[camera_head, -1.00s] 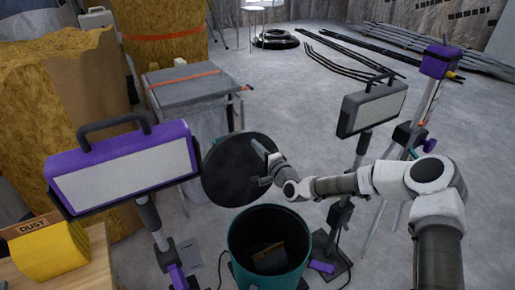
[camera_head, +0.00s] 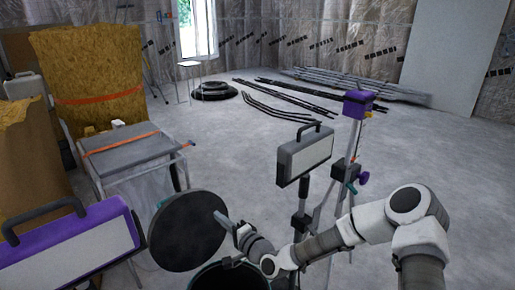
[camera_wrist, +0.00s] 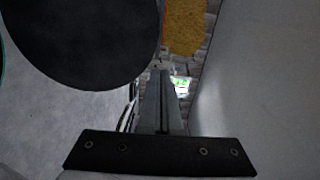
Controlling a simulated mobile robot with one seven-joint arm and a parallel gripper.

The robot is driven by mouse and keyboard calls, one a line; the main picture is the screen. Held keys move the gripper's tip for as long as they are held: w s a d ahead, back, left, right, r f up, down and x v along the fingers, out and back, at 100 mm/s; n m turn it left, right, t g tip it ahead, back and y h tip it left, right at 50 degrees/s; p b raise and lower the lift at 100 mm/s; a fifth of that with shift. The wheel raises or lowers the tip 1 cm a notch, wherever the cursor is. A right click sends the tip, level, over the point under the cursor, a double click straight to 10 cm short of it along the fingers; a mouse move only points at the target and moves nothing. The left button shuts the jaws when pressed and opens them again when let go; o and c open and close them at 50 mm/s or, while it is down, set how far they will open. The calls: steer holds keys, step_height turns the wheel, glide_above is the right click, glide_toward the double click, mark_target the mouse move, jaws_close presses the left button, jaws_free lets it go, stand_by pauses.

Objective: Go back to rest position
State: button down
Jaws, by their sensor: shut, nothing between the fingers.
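My gripper (camera_head: 224,220) is shut and empty in the head view, close to the right edge of a round black lid-like disc (camera_head: 182,235). I cannot tell whether they touch. In the wrist view my closed fingers (camera_wrist: 163,88) point away from the camera, and the black disc (camera_wrist: 80,35) fills the upper left. My arm reaches in from the lower right of the head view, bent at the elbow.
A dark bin (camera_head: 230,277) stands below my gripper. A work light (camera_head: 304,155) and a purple-topped tripod (camera_head: 360,104) stand right of it. A purple lamp (camera_head: 75,245) is at lower left, a grey cart (camera_head: 130,155) behind. Open floor (camera_head: 240,135) lies beyond.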

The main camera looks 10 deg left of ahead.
steer(key=s+d+r+n+g+h, duration=0.1)
steer(key=s+d+r+n+h, duration=0.25)
steer(key=d, duration=0.45)
steer(key=s+d+r+n+g+h, duration=0.2)
steer(key=d+r+h, duration=0.2)
steer(key=d, duration=0.3)
steer(key=s+d+r+n+g+h, duration=0.1)
steer(key=s+d+r+n+h, duration=0.2)
steer(key=d, duration=0.5)
steer(key=s+d+r+g+h, duration=0.1)
steer(key=s+d+r, duration=0.25)
steer(key=s, duration=0.35)
steer(key=s+d+r+h, duration=0.1)
steer(key=s+d+r, duration=0.25)
steer(key=s, duration=0.35)
steer(key=s+d+r+g+h, duration=0.1)
steer(key=s+d+r, duration=0.25)
steer(key=s, duration=0.45)
step_height(320, 180, up, 22)
steer(key=a+p, duration=0.1)
steer(key=p, duration=2)
steer(key=shift+s+m, duration=0.2)
steer(key=shift+m, duration=0.15)
steer(key=shift+d+f, duration=0.15)
